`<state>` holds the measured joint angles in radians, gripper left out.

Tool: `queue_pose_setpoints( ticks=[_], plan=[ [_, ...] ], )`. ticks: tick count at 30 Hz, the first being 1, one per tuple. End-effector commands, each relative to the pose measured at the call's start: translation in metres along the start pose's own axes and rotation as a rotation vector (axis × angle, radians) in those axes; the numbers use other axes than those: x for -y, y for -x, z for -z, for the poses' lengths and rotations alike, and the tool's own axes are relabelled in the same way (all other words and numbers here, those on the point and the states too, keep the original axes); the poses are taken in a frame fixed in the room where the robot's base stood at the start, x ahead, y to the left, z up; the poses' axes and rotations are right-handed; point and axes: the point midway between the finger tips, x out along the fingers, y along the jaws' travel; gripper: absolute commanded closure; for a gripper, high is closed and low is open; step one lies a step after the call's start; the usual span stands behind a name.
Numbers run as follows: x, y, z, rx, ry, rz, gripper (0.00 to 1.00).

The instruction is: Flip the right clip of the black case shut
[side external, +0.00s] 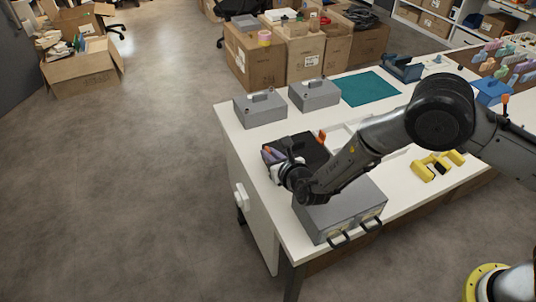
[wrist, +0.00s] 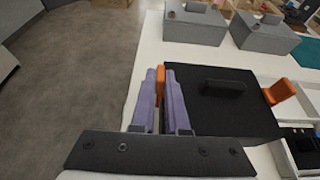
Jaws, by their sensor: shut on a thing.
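The black case (wrist: 235,120) lies on the white table with a dark handle (wrist: 224,88) on its lid. One orange clip (wrist: 160,86) is at the case's left side in the wrist view, between the purple fingers of my gripper (wrist: 160,74), which is shut on it. Its lower part is hidden by the fingers. The other orange clip (wrist: 281,92) sticks up and outward at the case's right side; it also shows upright in the side view (side external: 322,136). In the side view, my gripper (side external: 272,153) is at the near-left side of the case (side external: 306,151), partly hidden by my wrist.
A grey box with black handles (side external: 340,212) stands close to the case, under my arm. Two grey boxes (side external: 260,109) (side external: 314,94) stand behind the case. A yellow part (side external: 437,166) lies to the right. The table's left edge is close to my gripper.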

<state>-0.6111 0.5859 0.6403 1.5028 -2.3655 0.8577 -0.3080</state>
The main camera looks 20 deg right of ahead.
Motion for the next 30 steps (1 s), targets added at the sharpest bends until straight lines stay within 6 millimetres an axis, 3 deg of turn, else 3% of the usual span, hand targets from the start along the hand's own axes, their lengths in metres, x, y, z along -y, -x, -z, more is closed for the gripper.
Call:
queue_pose_setpoints(
  ticks=[14,15,20,30],
  plan=[
    [0.0010,0.0002,0.0006,-0.001,-0.014,-0.005,1.00],
    [0.0011,0.0002,0.0006,-0.001,-0.014,-0.005,0.84],
    [0.0010,0.0001,0.0004,-0.001,-0.014,-0.005,0.57],
    [0.0005,0.0024,-0.0001,0.000,-0.013,-0.006,0.57]
  ],
)
